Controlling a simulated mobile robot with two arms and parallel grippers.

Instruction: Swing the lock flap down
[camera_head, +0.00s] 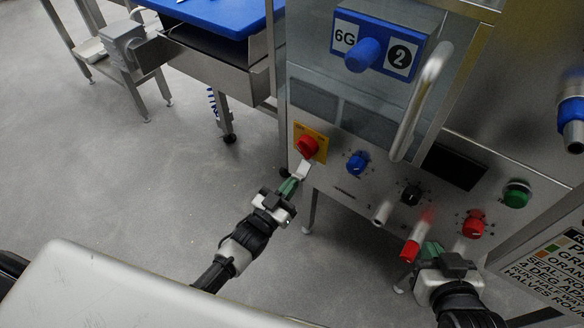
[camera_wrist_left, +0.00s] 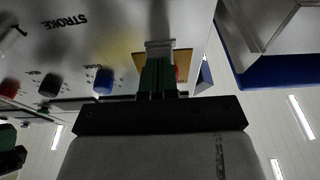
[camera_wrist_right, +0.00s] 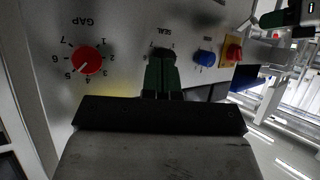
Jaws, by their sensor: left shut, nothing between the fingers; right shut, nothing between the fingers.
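A small light-grey flap (camera_head: 303,169), which looks like the lock flap, sits just below the red knob (camera_head: 307,146) on its yellow plate (camera_head: 321,137) on the machine front. My left gripper (camera_head: 289,187) is shut and empty, with its green fingertips right at the flap's lower end; I cannot tell whether they touch. In the left wrist view the flap (camera_wrist_left: 158,44) shows just beyond the fingertips (camera_wrist_left: 157,64), with the yellow plate and part of the red knob behind. My right gripper (camera_head: 432,248) is shut and empty, beside a red-tipped handle. It also shows in the right wrist view (camera_wrist_right: 161,56).
The panel carries a blue knob (camera_head: 357,163), a black knob (camera_head: 411,194), a red knob (camera_head: 473,224) and a green knob (camera_head: 517,194). The red-tipped handle (camera_head: 410,250) and a long grab handle (camera_head: 421,105) stick out. A table with a blue top (camera_head: 215,14) stands at the back left.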

